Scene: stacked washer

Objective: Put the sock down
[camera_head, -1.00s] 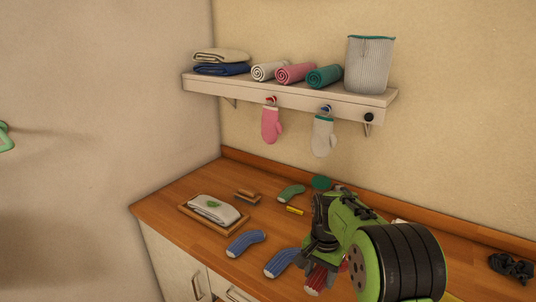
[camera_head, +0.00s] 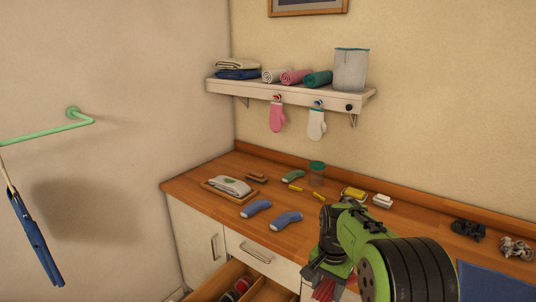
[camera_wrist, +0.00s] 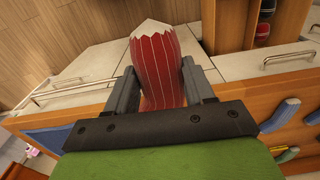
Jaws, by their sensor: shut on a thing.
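A red sock with thin pale stripes and a white end (camera_wrist: 160,65) is between the fingers of my gripper (camera_wrist: 155,88) in the wrist view. My gripper is shut on it. In the head view my gripper (camera_head: 325,272) is low, in front of the counter's front edge, with a bit of the red sock (camera_head: 323,291) showing below it. Two blue striped socks lie on the counter, one at left (camera_head: 256,208) and one nearer the gripper (camera_head: 286,220). A green sock (camera_head: 293,175) lies farther back.
An open drawer (camera_head: 216,285) with dividers and dark rolled items lies below the counter (camera_head: 220,216); it also shows in the wrist view (camera_wrist: 232,25). A tray with folded cloth (camera_head: 230,186) is at the counter's left. A shelf (camera_head: 290,93) with towels hangs above.

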